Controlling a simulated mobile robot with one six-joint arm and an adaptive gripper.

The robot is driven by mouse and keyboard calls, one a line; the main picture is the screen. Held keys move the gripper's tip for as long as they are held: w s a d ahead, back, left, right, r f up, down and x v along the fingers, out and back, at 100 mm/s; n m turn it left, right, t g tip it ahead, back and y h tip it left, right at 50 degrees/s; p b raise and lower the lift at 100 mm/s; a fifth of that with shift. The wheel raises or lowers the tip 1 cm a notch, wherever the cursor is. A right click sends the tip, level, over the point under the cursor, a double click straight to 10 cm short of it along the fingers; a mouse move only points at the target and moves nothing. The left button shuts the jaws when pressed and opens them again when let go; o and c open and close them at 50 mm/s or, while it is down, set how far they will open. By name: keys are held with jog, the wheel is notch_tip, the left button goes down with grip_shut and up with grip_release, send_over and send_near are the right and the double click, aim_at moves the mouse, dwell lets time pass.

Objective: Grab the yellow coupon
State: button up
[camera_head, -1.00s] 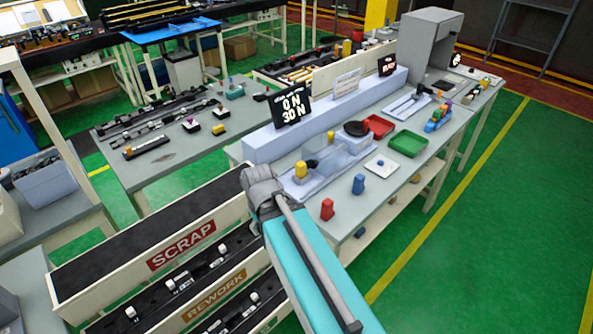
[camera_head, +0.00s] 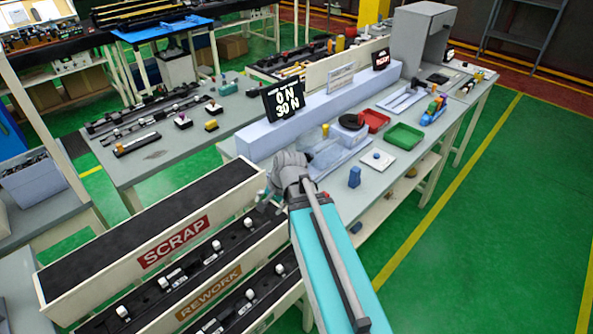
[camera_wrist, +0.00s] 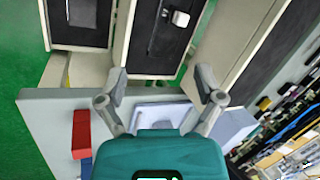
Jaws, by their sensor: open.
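My gripper (camera_wrist: 160,88) is open and empty in the wrist view, its two fingers spread wide over the bench edge and the bins. In the head view my wrist covers the near part of the bench, where a yellow piece stood earlier, so that piece is hidden now. A small yellow piece (camera_head: 325,130) shows further back on the pale fixture, beyond my wrist. No yellow coupon can be made out between the fingers in the wrist view.
A red block (camera_wrist: 81,132) and a blue block (camera_wrist: 86,168) are left of my gripper. The blue block (camera_head: 354,177) also shows in the head view. A white tray (camera_head: 388,165) and a green tray (camera_head: 404,126) lie beyond. The scrap bin (camera_head: 45,281) stands front left.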

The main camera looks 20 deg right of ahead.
jog(key=w+d+r+m+t+b, duration=0.1)
jog(key=w+d+m+t+b, duration=0.2)
jog(key=d+m, duration=0.8)
jog(key=w+d+r+m+t+y+b, duration=0.1)
jog(key=w+d+m+t+b, duration=0.2)
jog(key=d+m+t, duration=0.3)
jog(key=w+d+m, duration=0.1)
jog(key=d+m, duration=0.4)
jog(key=shift+w+r+m, duration=0.25)
jog(key=shift+w+m, duration=0.05)
jog(key=shift+w, duration=0.05)
jog(key=b+x, duration=0.3)
jog(key=x, duration=0.4)
jog(key=shift+w, duration=0.1)
jog(key=shift+w+a+f+b, duration=0.25)
jog(key=shift+w+b, duration=0.15)
jog(key=shift+w, duration=0.25)
jog(key=shift+w, duration=0.1)
jog(key=shift+b+x, duration=1.1)
jog(key=shift+x, duration=1.45)
jog(key=shift+d, duration=0.2)
